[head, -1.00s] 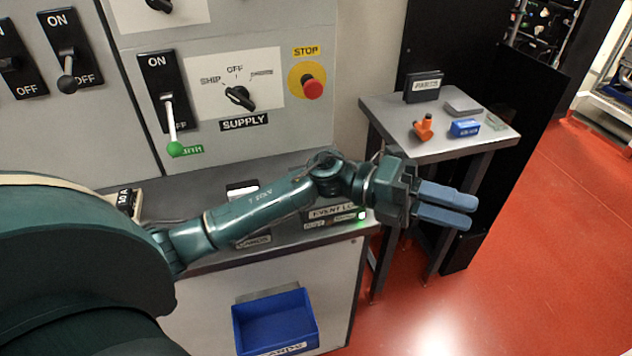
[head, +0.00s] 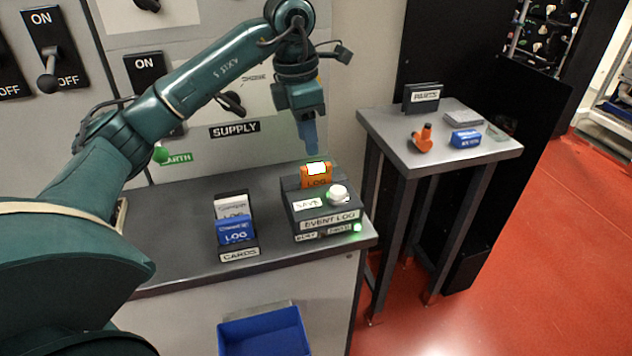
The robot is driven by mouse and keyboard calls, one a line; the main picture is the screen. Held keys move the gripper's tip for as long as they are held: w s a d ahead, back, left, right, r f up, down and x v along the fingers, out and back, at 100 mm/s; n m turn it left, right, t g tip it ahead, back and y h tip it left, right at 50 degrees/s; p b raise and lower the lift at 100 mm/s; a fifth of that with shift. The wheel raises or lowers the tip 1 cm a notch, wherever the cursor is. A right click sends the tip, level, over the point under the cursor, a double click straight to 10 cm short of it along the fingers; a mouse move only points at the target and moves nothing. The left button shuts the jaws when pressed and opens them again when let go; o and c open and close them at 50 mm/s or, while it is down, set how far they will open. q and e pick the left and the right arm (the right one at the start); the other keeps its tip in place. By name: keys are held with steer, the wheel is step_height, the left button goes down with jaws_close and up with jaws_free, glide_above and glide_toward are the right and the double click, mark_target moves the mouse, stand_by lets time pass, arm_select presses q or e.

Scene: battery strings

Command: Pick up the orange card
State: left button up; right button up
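The orange card (head: 316,181), with a pale patch and the word LOG on it, stands upright at the back of the dark EVENT LOG box (head: 328,219) on the bench. My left gripper (head: 310,146) points down just above and behind the card, with its blue fingertips apart from it as far as I can see. The fingers overlap in this view, so their gap is hidden. My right gripper is not in view.
A white knob (head: 338,195) sits on the box beside the SAVE label. A CARDS holder (head: 239,254) with a blue LOG card (head: 235,230) and pale cards stands to the left. A grey side table (head: 385,130) and a blue bin (head: 262,333) are nearby.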

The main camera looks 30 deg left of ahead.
mark_target(316, 166)
arm_select(q)
steer(key=f, duration=0.2)
steer(key=d+f, duration=0.1)
steer(key=f, duration=0.2)
steer(key=w+f, duration=0.1)
steer(key=f, duration=0.1)
steer(key=shift+d+f+p, duration=0.15)
steer(key=shift+f+p, duration=0.1)
steer(key=shift+p, duration=0.05)
jaws_close()
